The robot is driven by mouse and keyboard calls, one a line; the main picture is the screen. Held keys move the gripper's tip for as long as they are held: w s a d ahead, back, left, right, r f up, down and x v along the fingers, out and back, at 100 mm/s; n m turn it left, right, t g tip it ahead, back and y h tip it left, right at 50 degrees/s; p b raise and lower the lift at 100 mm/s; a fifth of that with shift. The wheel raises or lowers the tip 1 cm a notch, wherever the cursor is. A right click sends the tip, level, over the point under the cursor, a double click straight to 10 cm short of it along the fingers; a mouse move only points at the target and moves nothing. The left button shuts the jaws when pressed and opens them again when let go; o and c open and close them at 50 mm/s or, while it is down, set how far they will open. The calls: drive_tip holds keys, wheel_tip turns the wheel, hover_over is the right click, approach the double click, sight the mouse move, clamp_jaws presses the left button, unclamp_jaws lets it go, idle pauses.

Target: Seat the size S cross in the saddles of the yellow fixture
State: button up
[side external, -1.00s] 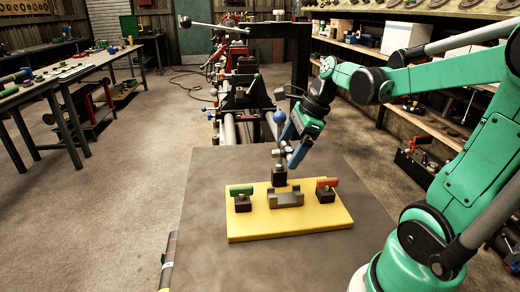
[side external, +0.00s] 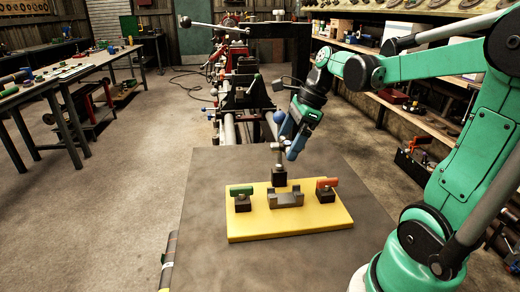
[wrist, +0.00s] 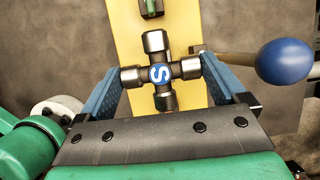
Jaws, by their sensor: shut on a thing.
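The size S cross (wrist: 160,73) is dark metal with bright caps and a blue disc marked S. My gripper (wrist: 159,80) is shut on it, with blue fingers at its left and right arms in the wrist view. In the side view my gripper (side external: 288,146) holds the cross, small and partly hidden, above the back of the yellow fixture (side external: 290,223). The grey saddle block (side external: 286,199) in the middle of the fixture is empty. The cross is clear of it.
A green-handled clamp (side external: 241,196) stands left on the fixture and a red-handled clamp (side external: 327,190) right. A dark block (side external: 280,177) stands at its back edge. A blue ball knob (wrist: 285,61) on a wooden handle is close beside my right finger.

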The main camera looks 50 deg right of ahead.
drive_tip(key=shift+s+a+f, duration=0.1)
drive_tip(key=shift+f, duration=0.5)
drive_tip(key=shift+s+a+f, duration=0.1)
drive_tip(key=shift+f, duration=0.45)
hover_over(281, 198)
drive_tip(key=s, duration=0.1)
drive_tip(key=shift+d+f, duration=0.2)
drive_tip(key=shift+f, duration=1.25)
drive_tip(key=shift+d+f, duration=0.2)
drive_tip(key=shift+f, duration=1.2)
drive_tip(key=shift+f, duration=1.65)
drive_tip(key=o, duration=1.3)
drive_tip(key=shift+v, duration=2.8)
